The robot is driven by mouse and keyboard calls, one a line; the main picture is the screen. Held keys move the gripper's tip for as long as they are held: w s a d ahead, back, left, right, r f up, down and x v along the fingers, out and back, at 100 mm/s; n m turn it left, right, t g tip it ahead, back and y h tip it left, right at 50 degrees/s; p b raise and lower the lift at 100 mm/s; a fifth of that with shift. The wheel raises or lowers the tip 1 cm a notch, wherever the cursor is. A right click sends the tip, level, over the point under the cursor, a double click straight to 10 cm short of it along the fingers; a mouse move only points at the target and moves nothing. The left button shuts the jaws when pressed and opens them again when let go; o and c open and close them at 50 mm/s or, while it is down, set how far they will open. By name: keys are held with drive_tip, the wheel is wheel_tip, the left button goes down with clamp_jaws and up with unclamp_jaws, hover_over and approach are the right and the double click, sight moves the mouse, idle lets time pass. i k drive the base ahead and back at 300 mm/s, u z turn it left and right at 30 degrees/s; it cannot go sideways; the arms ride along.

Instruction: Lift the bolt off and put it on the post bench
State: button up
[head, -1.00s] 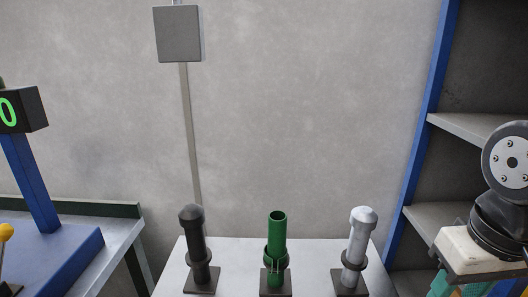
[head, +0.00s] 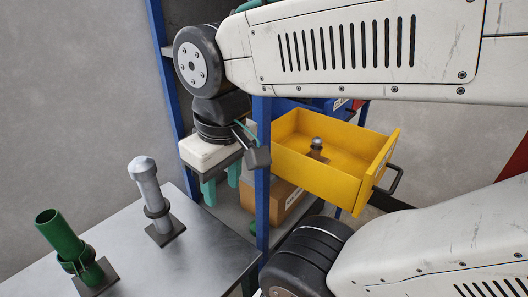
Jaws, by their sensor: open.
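My gripper (head: 221,187), with a white body and teal fingers, hangs pointing down, open, with nothing seen between its fingers. It is in front of the shelf rack, right of the post bench (head: 205,235). The bench is a grey metal top at lower left. On it stand a silver-grey capped post (head: 148,187) and an open-topped green post (head: 60,235), each with a collar and a dark square base. I cannot pick out the bolt with certainty in this view.
A yellow drawer (head: 345,185) is pulled out at the right, with a small grey-capped dark object (head: 316,148) inside. A blue rack upright (head: 262,195) stands beside my gripper. A brown box (head: 285,202) sits on the shelf behind. My arm covers much of the right side.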

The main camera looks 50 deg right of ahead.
sight(317, 141)
drive_tip(key=z, duration=0.85)
drive_tip(key=k, duration=0.65)
drive_tip(key=u, duration=0.1)
